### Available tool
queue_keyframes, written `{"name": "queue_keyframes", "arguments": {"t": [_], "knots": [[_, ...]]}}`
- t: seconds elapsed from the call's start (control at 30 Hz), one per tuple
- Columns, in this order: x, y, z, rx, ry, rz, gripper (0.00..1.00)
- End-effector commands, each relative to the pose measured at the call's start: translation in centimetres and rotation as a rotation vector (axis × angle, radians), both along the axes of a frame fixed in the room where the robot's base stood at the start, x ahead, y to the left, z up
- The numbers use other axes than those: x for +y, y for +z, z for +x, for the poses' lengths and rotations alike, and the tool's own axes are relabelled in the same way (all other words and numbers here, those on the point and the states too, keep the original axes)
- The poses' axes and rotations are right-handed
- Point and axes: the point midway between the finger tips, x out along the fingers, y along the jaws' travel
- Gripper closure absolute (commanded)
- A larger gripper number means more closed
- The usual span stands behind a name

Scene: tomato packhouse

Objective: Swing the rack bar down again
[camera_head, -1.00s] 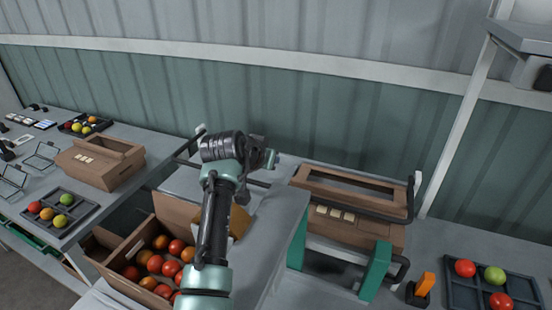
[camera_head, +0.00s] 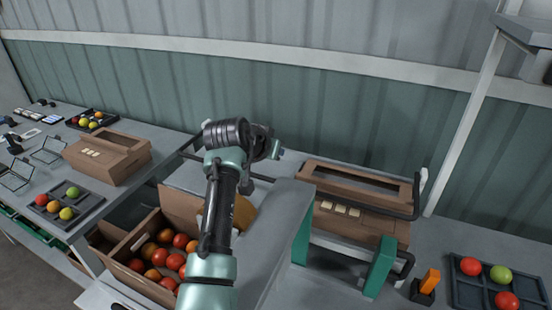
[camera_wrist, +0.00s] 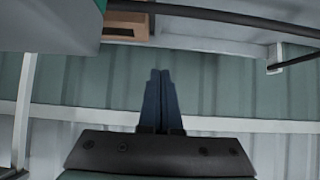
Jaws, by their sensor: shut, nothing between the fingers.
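The rack bar (camera_head: 365,206) is a long dark bar. It runs across the front of the brown carton on the right, and its right end bends up by a white post (camera_head: 422,183). Part of it is hidden behind my arm and the grey panel. A dark bar also crosses the top of the wrist view (camera_wrist: 225,17), by a white bracket. My gripper (camera_head: 272,150) is in the air at the left of the carton, above the bar's line. Its fingers are together and empty in the wrist view (camera_wrist: 160,75). I see no contact with the bar.
The brown carton (camera_head: 335,222) with a windowed lid stands between green supports (camera_head: 379,268). A grey panel (camera_head: 275,225) stands between my arm and it. An open box of tomatoes (camera_head: 125,250) is at lower left. A tomato tray (camera_head: 475,295) and orange-handled item (camera_head: 430,282) are at right.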

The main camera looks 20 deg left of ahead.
Motion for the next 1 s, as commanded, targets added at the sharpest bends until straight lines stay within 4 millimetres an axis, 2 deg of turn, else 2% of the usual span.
{"name": "queue_keyframes", "arguments": {"t": [0.2, 0.4, 0.57, 1.0], "knots": [[0.0, 4.5, 0.1, -0.003, 0.0, 0.003, 1.0], [0.0, 7.1, 0.0, -0.001, 0.0, 0.001, 1.0], [0.0, 7.8, 0.0, 0.0, 0.001, 0.001, 1.0], [0.0, 7.8, 0.0, 0.0, 0.0, 0.0, 1.0]]}}
